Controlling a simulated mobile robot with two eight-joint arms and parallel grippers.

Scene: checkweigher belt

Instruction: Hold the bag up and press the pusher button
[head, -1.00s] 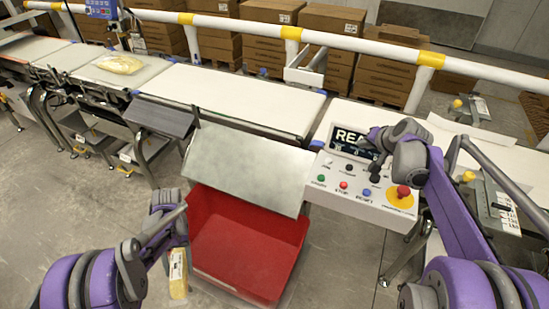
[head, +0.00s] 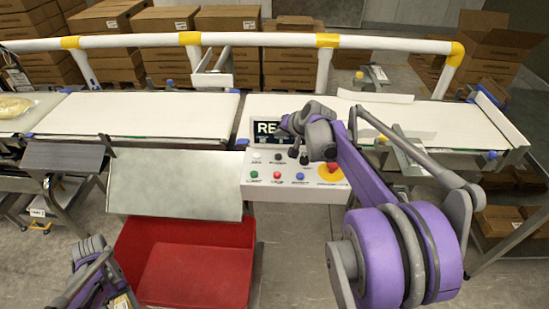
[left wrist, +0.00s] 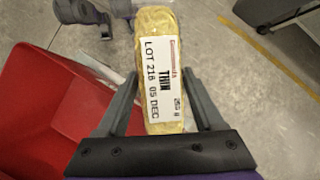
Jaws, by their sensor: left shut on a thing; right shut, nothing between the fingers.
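My left gripper is shut on a yellow bag with a white label (left wrist: 160,75), which shows upright between the fingers in the left wrist view. In the head view the left arm is at the lower left, and a sliver of the bag (head: 121,301) shows at the bottom edge. My right gripper (head: 297,140) is shut and empty, over the upper middle of the white control panel (head: 251,187). It hides part of the screen and some controls. Which button is the pusher button, and whether the fingers touch it, I cannot tell.
A red bin (head: 190,237) stands below a metal chute (head: 175,185). The panel has green, red and blue buttons and a red stop button (head: 333,170) on yellow. White belts (head: 150,114) run behind. Another yellow bag (head: 14,106) lies at far left. A white rail crosses behind.

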